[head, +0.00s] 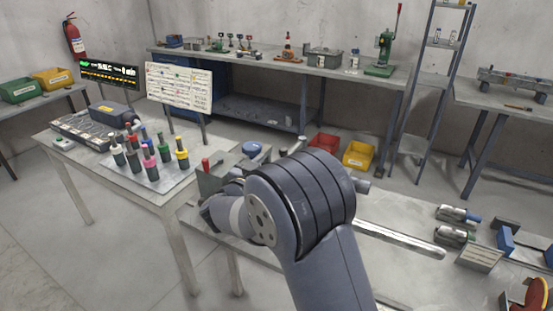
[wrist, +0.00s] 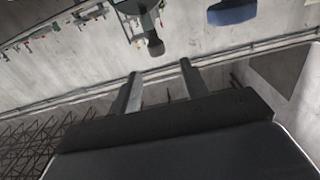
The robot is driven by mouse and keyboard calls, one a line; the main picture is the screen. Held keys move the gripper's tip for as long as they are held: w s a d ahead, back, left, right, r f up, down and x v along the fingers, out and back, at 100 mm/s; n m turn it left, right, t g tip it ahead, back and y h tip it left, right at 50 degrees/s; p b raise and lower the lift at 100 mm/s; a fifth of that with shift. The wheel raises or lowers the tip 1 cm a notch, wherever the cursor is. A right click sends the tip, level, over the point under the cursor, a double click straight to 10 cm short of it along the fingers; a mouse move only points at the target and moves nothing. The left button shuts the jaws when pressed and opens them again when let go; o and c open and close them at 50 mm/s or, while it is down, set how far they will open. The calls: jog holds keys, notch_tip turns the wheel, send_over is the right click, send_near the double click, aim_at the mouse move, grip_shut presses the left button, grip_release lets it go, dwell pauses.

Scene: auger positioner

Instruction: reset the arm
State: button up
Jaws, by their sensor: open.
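My arm fills the middle of the head view, and its bent joint hides the spot where my gripper might show there. In the wrist view my gripper (wrist: 160,80) shows two dark fingers standing apart with nothing between them. Past the fingers are a pale wall and a dark hanging or standing fixture (wrist: 153,42), too unclear to name. A blue rounded thing (wrist: 232,12) is at the top right of that view.
A table with several coloured-cap bottles (head: 150,155) stands at the left, with a sign board (head: 180,88) behind. A metal bench (head: 385,270) with cylindrical parts (head: 455,236) is at the right. Red (head: 323,145) and yellow bins (head: 358,155) sit behind. Open floor (head: 110,255) shows at the left front.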

aim_at(281, 151)
jog(key=shift+v, duration=1.1)
jog(key=p+x, duration=0.2)
jog(key=x, duration=0.9)
jog(key=shift+s+d, duration=0.1)
